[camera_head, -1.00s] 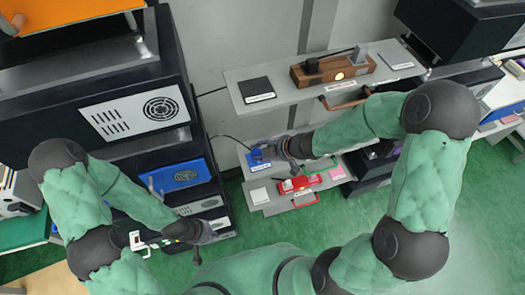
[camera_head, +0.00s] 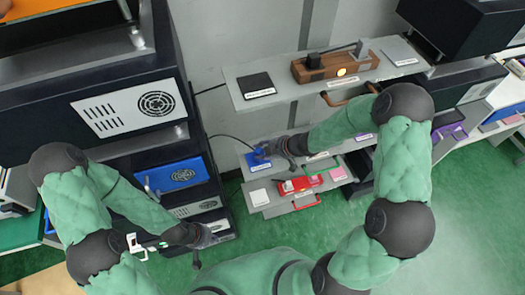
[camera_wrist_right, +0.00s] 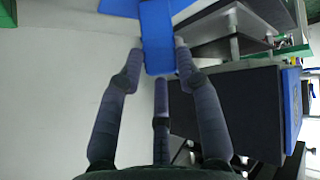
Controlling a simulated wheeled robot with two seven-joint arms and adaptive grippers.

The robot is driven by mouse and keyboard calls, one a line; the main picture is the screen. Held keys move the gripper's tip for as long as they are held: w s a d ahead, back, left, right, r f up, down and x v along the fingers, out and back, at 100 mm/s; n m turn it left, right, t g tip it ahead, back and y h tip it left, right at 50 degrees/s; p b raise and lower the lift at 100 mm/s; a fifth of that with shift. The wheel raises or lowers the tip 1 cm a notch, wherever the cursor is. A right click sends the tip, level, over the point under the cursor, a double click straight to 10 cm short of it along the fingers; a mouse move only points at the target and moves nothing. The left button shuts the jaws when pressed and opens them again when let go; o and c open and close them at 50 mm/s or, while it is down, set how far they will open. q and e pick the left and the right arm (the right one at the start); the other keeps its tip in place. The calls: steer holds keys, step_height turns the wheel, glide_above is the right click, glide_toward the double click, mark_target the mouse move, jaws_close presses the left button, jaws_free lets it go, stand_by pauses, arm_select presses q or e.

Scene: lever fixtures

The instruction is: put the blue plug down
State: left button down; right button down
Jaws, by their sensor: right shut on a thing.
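My right gripper (camera_head: 275,150) is shut on the blue plug (camera_head: 262,154) at the left of the lower shelf. In the right wrist view the blue plug (camera_wrist_right: 157,42) stands out between the fingertips (camera_wrist_right: 158,60). The plug is over or on a blue pad (camera_head: 251,160); I cannot tell whether it touches. A dark cord runs from the plug to the left. My left gripper (camera_head: 205,236) is low at the left, away from the plug, and its fingers are too small to read.
A white pad (camera_head: 259,197) and a red fixture (camera_head: 300,185) are below the plug. A dark cabinet (camera_head: 130,110) stands at the left.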

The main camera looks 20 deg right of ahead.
steer(key=shift+f, duration=0.1)
steer(key=c, duration=0.9)
jaws_free()
steer(key=shift+o, duration=0.2)
steer(key=shift+s+d+r, duration=0.15)
steer(key=shift+d+r, duration=0.05)
steer(key=shift+r, duration=0.3)
steer(key=p+v, duration=0.4)
steer(key=v, duration=0.6)
steer(key=s+a+f+m+g, duration=0.1)
steer(key=s+a+f+m, duration=0.3)
steer(key=a+f+m, duration=0.4)
steer(key=s+a+f+m+g+h, duration=0.2)
steer(key=s+f+m+g, duration=0.3)
steer(key=s, duration=0.8)
step_height(320, 180, down, 5)
steer(key=a+m, duration=0.1)
steer(key=m, duration=0.2)
steer(key=shift+s+a+h+p, duration=0.2)
steer(key=shift+s+h+p, duration=0.1)
